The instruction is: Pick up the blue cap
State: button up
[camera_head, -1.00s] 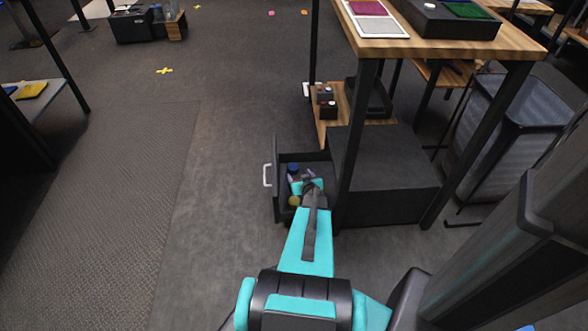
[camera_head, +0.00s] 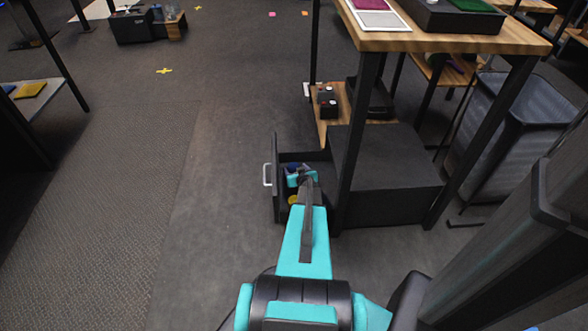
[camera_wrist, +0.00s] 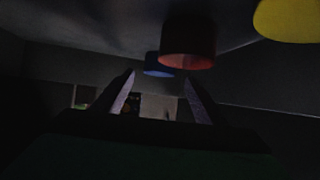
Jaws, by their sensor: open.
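The blue cap (camera_head: 293,167) lies in the open drawer below the table, partly hidden by my gripper in the head view. In the dark wrist view the blue cap (camera_wrist: 158,66) shows small near the top middle, beyond my fingertips and partly behind a red round object (camera_wrist: 188,44). My gripper (camera_wrist: 160,88) is open, with nothing visible between its fingers. In the head view my gripper (camera_head: 299,178) is down at the drawer, close to the cap; whether it touches the cap cannot be told.
The dark drawer has a front panel with a light handle (camera_head: 267,174). A yellow object (camera_head: 293,199) lies nearer in the drawer and also shows in the wrist view (camera_wrist: 287,18). A table leg (camera_head: 356,150) stands right of my arm. Floor to the left is clear.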

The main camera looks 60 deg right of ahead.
aim_at(293, 165)
jog(key=shift+b+x, duration=1.4)
jog(key=shift+x, duration=1.2)
jog(key=c, duration=1.1)
jog(key=shift+r, duration=0.15)
jog(key=shift+r+p, duration=3.25)
jog(key=shift+r, duration=1.65)
